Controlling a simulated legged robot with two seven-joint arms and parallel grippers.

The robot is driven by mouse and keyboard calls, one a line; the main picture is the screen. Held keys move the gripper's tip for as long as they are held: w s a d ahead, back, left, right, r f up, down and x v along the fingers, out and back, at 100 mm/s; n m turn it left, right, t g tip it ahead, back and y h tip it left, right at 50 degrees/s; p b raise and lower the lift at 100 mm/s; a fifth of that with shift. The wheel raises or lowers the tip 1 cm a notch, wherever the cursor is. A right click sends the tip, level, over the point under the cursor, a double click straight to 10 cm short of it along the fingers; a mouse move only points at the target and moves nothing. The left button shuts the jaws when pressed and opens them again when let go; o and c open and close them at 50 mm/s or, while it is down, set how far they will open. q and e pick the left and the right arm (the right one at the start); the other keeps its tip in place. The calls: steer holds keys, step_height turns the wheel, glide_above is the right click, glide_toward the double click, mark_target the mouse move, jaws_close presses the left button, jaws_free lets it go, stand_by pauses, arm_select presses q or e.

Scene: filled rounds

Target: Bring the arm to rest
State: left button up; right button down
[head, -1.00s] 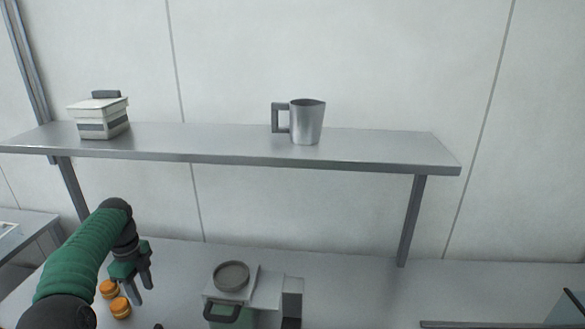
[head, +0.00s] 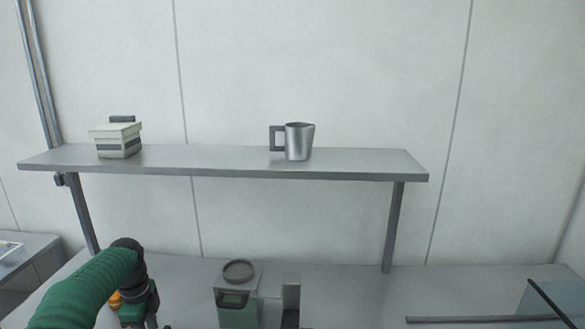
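My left arm comes in from the lower left with a green sleeve. My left gripper (head: 146,318) points down at the bottom edge of the head view, over the counter, and its fingertips are cut off or hard to make out. My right gripper is not in view.
A grey shelf (head: 350,172) on the wall bears a white box (head: 118,144) and a metal jug (head: 300,142). On the counter (head: 350,285) stands a green and grey container with a round top (head: 238,300). A glass-like panel (head: 550,305) stands at far right.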

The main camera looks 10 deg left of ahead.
arm_select(q)
steer(key=s+d+f+n+t, duration=0.1)
steer(key=s+d+f+n, duration=0.15)
steer(key=d, duration=0.55)
steer(key=s+d+f+n, duration=0.1)
steer(key=d+n, duration=0.2)
steer(key=d, duration=0.4)
steer(key=s+d+f+n+b, duration=0.1)
steer(key=s+d+f+n, duration=0.1)
steer(key=s+d+n, duration=0.3)
steer(key=s+d+f+n+t, duration=0.1)
steer(key=s+d+f+n, duration=0.2)
steer(key=s+d, duration=0.3)
steer(key=s+n, duration=0.1)
steer(key=s, duration=0.3)
steer(key=shift+s+f+n+b, duration=0.15)
steer(key=shift+f+n+b, duration=0.05)
steer(key=shift+n+b, duration=0.15)
steer(key=shift+d, duration=0.15)
steer(key=shift+d, duration=0.1)
